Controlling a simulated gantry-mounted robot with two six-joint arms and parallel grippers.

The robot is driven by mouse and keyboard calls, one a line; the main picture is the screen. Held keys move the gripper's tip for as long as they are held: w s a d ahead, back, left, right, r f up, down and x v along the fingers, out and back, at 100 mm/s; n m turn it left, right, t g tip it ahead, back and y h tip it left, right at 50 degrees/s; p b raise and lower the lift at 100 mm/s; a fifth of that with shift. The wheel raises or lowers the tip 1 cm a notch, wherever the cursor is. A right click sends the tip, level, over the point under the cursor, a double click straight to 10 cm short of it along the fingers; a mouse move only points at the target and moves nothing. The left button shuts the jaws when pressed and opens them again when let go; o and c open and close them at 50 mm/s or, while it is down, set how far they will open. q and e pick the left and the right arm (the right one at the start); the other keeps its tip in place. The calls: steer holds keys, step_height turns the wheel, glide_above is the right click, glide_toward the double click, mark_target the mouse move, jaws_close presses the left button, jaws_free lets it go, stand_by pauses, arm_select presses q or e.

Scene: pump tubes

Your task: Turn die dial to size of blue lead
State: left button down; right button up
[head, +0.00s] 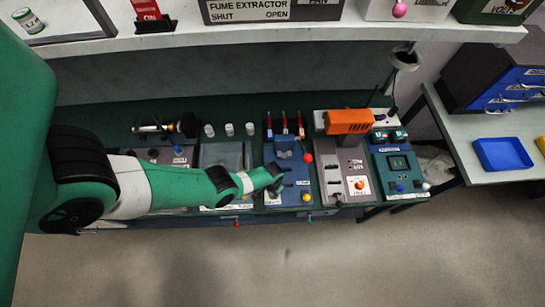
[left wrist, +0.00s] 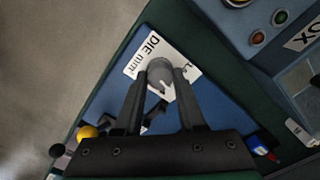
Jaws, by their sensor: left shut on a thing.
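The die dial (left wrist: 160,72) is a grey round knob with a white pointer mark, on a white plate (left wrist: 141,58) lettered "DIE mm" on the blue machine (head: 289,183). My left gripper (head: 279,176) reaches over that machine's left side. In the left wrist view my left gripper (left wrist: 160,77) is shut on the dial, one finger on each side. Most of the size marks are hidden by the dial and fingers. Several upright leads or tubes with red and blue parts (head: 284,123) stand behind the machine; which is the blue lead I cannot tell. My right gripper is not in view.
The machine has a yellow knob (head: 306,197) and a red ball-ended lever (head: 308,158). An orange-topped unit (head: 349,122) and a teal control box (head: 398,170) stand to its right. White cylinders (head: 229,129) stand at the back left. A shelf (head: 290,40) overhangs the bench.

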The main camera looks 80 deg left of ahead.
arm_select(q)
steer(key=n, duration=0.5)
steer(key=shift+n, duration=0.3)
steer(key=n, duration=0.5)
steer(key=shift+f+n, duration=0.1)
steer(key=shift+n, duration=0.2)
steer(key=c, duration=0.5)
jaws_free()
